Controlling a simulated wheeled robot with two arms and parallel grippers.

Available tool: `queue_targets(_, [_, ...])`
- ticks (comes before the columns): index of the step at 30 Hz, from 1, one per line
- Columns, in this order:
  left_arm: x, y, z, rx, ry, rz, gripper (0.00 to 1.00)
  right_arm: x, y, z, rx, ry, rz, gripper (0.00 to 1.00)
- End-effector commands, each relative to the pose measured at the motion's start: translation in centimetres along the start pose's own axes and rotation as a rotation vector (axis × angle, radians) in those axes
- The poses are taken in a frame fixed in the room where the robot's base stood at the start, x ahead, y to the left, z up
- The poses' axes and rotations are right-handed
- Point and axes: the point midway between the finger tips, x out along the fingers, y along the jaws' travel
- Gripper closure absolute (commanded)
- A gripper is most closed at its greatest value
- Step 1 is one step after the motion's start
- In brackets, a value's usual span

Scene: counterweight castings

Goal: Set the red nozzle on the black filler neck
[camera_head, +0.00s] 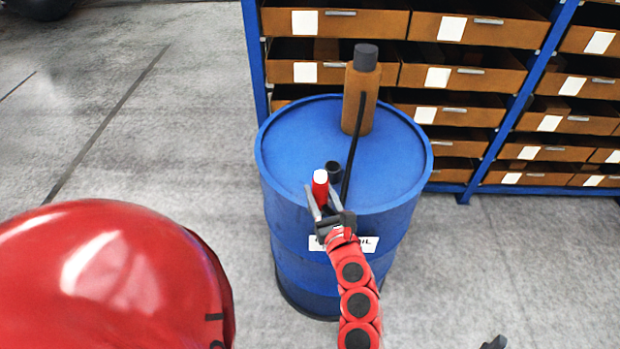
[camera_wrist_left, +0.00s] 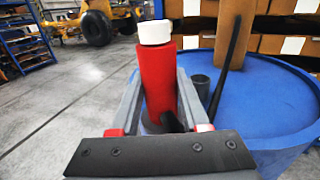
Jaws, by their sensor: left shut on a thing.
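The red nozzle (camera_head: 320,188) has a white tip and stands upright in my left gripper (camera_head: 326,200). The left wrist view also shows the nozzle (camera_wrist_left: 158,78) between the two grey fingers. My left gripper is shut on it, low on its body. The black filler neck (camera_head: 334,168) is a short dark cylinder on top of the blue drum (camera_head: 290,150). In the head view the nozzle is just left of the neck and nearer to me. In the left wrist view the neck (camera_wrist_left: 201,87) shows to the right of the nozzle, apart from it.
A blue rack with brown drawers (camera_head: 450,80) stands behind. The grey floor (camera_head: 130,130) at left is clear.

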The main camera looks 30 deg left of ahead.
Motion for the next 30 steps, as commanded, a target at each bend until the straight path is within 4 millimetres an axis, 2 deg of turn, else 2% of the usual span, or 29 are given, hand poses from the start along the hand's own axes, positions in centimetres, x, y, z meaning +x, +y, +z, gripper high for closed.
queue_targets(7, [-2.7, -2.1, -4.7, 0.011, 0.004, -0.324, 0.92, 0.0, 0.0, 0.0, 0.000, 0.000, 0.000, 0.40])
queue_targets(13, [-4.6, -4.1, -7.6, 0.005, 0.004, -0.563, 0.92, 0.0, 0.0, 0.0, 0.000, 0.000, 0.000, 0.40])
queue_targets(18, [-5.7, -5.3, -9.3, 0.002, 0.004, -0.694, 0.92, 0.0, 0.0, 0.0, 0.000, 0.000, 0.000, 0.40])
queue_targets(30, [-7.3, -6.8, -11.9, -0.001, 0.005, -0.892, 0.92, 0.0, 0.0, 0.0, 0.000, 0.000, 0.000, 0.40])
